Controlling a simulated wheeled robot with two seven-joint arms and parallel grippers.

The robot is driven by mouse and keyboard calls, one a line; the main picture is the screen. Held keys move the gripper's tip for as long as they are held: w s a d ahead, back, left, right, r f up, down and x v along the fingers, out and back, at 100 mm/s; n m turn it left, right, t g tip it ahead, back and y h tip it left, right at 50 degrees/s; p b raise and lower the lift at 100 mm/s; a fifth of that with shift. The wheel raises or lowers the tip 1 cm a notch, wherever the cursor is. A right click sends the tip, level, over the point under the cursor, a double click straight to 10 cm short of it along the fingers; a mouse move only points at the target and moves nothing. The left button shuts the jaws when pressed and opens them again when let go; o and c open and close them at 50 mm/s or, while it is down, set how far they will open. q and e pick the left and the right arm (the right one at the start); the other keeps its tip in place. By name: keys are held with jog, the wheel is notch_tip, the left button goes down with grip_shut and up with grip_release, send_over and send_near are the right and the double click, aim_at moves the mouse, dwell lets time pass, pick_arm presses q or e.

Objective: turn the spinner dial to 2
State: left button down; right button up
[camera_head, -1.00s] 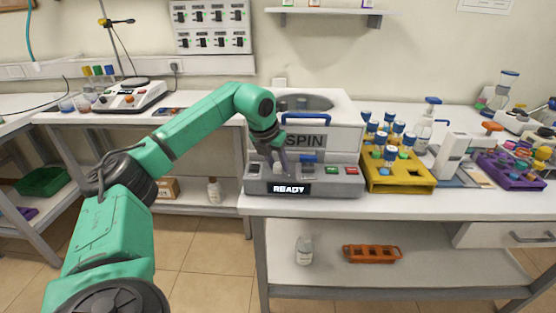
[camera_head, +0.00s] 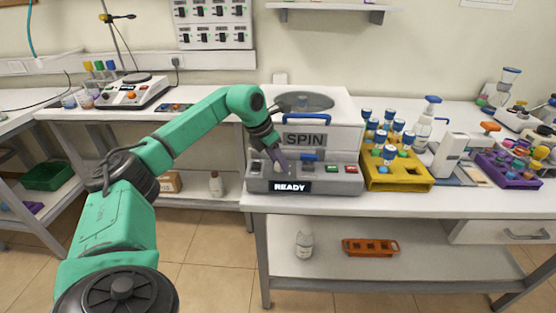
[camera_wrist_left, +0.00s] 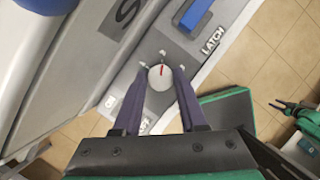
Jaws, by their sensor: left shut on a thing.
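The spinner (camera_head: 305,140) is a grey and white machine marked SPIN, with a READY display on its front panel. Its round pale dial (camera_wrist_left: 160,77) shows in the left wrist view. A red line on the dial points toward the top of the picture, near one of several small marks around it. I cannot read these marks. My left gripper (camera_wrist_left: 162,72) is shut on the dial, one dark finger on each side. In the head view my left gripper (camera_head: 281,170) is at the left of the panel and hides the dial.
A blue latch (camera_wrist_left: 195,14) labelled LATCH is beside the dial. Green and red buttons (camera_head: 342,169) are further right on the panel. A yellow rack (camera_head: 400,183) with blue-capped tubes stands close to the spinner's right side.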

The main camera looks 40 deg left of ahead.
pick_arm(q)
jog(key=shift+c, duration=2.3)
grip_release()
jog(key=v, duration=1.4)
jog(key=shift+r+p, duration=0.25)
jog(key=shift+p, duration=0.1)
